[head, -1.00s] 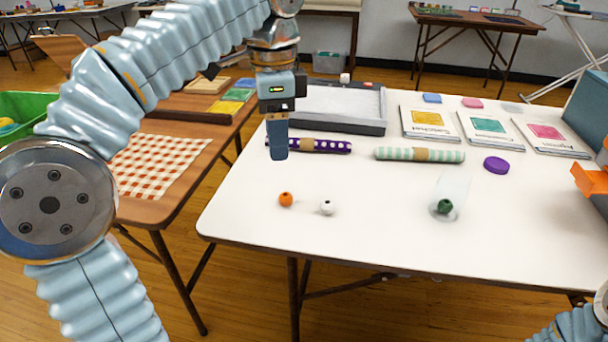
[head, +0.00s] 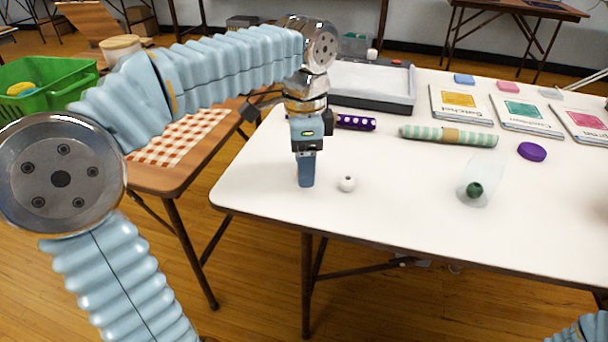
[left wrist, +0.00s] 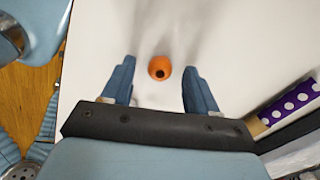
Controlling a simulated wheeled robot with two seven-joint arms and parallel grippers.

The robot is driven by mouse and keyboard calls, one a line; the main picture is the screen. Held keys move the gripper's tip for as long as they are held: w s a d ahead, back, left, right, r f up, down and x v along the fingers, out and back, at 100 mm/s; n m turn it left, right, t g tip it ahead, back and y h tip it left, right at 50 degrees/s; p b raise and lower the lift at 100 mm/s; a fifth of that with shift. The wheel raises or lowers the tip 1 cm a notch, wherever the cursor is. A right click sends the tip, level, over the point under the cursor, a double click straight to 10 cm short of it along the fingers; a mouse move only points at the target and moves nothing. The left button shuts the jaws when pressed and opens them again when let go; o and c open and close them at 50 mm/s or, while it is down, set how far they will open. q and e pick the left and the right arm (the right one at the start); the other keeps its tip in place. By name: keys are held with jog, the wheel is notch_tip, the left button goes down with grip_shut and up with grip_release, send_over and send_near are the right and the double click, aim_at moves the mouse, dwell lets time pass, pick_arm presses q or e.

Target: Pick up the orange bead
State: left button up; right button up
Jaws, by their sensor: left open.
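The orange bead (left wrist: 159,67) sits on the white table, its dark hole showing, in the left wrist view. My left gripper (left wrist: 159,71) is open, and the bead appears between its two blue fingertips without visible contact. In the head view my left gripper (head: 306,184) points down low at the table's left part and hides the orange bead. How far the fingertips are above the table is hard to tell. My right gripper is out of view; only a bit of my right arm shows at bottom right.
A white bead (head: 347,184) lies just right of my left gripper. A green bead (head: 475,189) shows at a clear container (head: 488,168). Behind are a purple dotted roll (head: 356,122), a striped roll (head: 447,136) and a purple disc (head: 532,151). The front middle is free.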

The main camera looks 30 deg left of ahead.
pick_arm(q)
jog(key=shift+f, duration=0.35)
grip_shut()
jog(key=shift+r, duration=0.15)
